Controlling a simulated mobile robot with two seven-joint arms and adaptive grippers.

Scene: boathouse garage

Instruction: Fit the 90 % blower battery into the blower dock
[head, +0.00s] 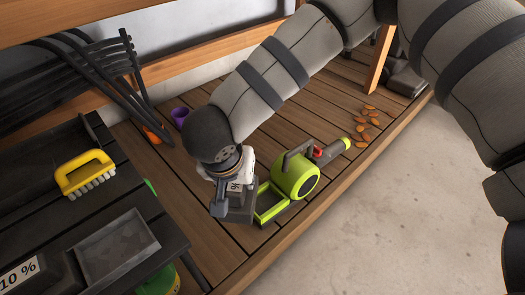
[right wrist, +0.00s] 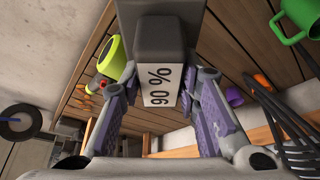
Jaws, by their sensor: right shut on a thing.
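My right gripper (head: 228,188) is shut on the grey 90 % battery (head: 241,212). The gripper hides part of the battery. My left gripper is not in view.
A dark bench (head: 105,205) at left holds a yellow brush (head: 84,172), a grey tray (head: 117,250) and a block labelled 10 % (head: 20,277). A purple cup (head: 180,116) stands behind my right arm. Orange leaves (head: 362,128) lie right of the blower, near the deck edge.

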